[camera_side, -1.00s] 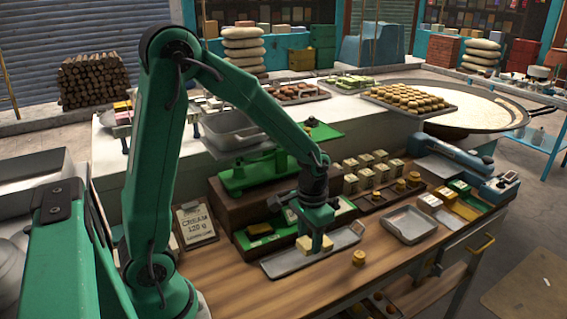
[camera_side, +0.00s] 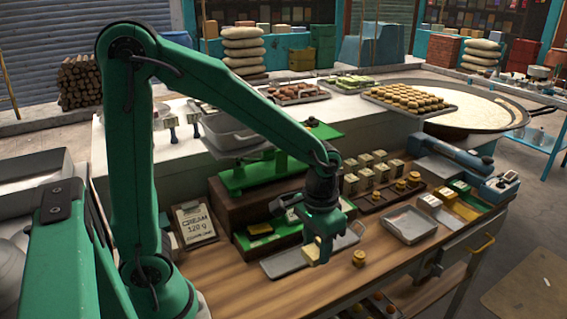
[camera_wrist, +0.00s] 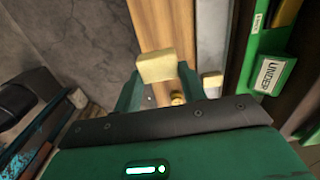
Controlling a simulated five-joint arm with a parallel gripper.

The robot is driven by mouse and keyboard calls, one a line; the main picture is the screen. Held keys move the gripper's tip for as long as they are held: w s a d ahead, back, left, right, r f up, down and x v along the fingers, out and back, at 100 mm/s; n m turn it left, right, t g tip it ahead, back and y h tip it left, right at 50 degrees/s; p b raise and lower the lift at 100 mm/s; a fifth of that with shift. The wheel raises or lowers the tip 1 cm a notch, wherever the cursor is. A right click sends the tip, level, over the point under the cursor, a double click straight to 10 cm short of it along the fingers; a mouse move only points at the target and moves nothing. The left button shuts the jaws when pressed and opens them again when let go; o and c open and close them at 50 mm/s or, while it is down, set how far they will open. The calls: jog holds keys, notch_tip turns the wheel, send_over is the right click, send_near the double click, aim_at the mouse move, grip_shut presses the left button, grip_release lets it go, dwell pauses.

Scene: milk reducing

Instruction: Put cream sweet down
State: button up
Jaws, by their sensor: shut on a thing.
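A pale cream sweet (camera_wrist: 156,66) sits between the fingertips of my gripper (camera_wrist: 160,85) in the wrist view, with the wooden counter behind it. In the side view my gripper (camera_side: 322,252) is low at the front edge of a shallow metal tray (camera_side: 283,265), pointing down. A second pale block (camera_wrist: 212,80) lies at the tray's end in the wrist view. A pale piece (camera_side: 311,252) shows just left of the fingers in the side view; I cannot tell which block it is. The gap under the held sweet is hard to judge.
A small brass weight (camera_side: 358,258) stands on the counter right of my gripper. A green scale (camera_side: 250,175), a cream order card (camera_side: 194,222) and an empty grey tray (camera_side: 408,224) are nearby. Bare wooden counter (camera_side: 240,288) lies in front.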

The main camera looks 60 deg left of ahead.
jog(key=shift+w+a+r, duration=0.1)
jog(key=shift+a, duration=0.05)
jog(key=w+a+r+m, duration=0.6)
jog(key=a+r+m, duration=0.5)
jog(key=a+r, duration=0.15)
jog(key=s+a+r+m, duration=0.3)
jog(key=a+r+m, duration=0.8)
jog(key=a+r, duration=0.2)
jog(key=shift+s, duration=0.15)
dwell(0.4)
jog(key=shift+a, duration=0.1)
jog(key=s+a+f, duration=0.1)
jog(key=a+f, duration=0.1)
jog(key=a, duration=0.1)
jog(key=s+a+f, duration=0.1)
jog(key=a+f, duration=0.1)
jog(key=a, duration=0.2)
jog(key=a+f, duration=0.3)
jog(key=a, duration=0.1)
jog(key=shift+s+a, duration=0.15)
jog(key=shift+s, duration=0.25)
jog(key=shift+f, duration=2)
jog(key=shift+f, duration=0.15)
